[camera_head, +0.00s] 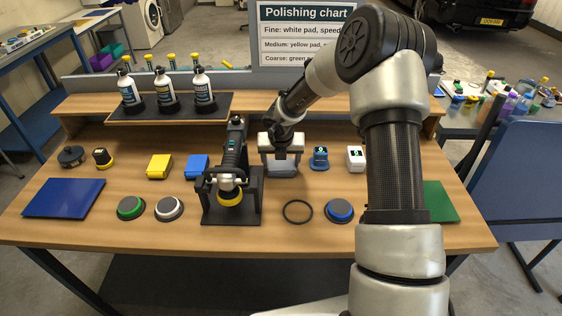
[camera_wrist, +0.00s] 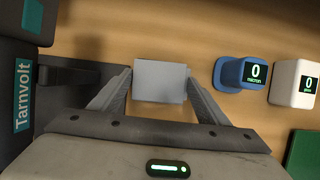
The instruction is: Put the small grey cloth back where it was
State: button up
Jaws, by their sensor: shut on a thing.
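The small grey cloth (camera_wrist: 160,80) shows in the wrist view as a flat grey block between the two fingertips of my gripper (camera_wrist: 160,86). My gripper is shut on it, one finger at each side. In the head view my gripper (camera_head: 282,158) points down at the table's middle, right of the polisher stand, and the cloth (camera_head: 283,170) is partly hidden by it. I cannot tell whether the cloth touches the table.
The black stand with the polisher (camera_head: 230,185) is close on the left. A blue gauge (camera_head: 319,158) and a white gauge (camera_head: 355,158) stand to the right. A black ring (camera_head: 297,222) and a blue round pad (camera_head: 339,211) lie in front. Yellow (camera_head: 159,167) and blue (camera_head: 196,167) blocks lie left.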

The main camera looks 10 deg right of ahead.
jog(key=o, duration=1)
jog(key=shift+o, duration=0.2)
jog(key=p+v, duration=0.2)
jog(key=v, duration=1)
jog(key=shift+w+r, duration=0.1)
jog(key=shift+r, duration=0.05)
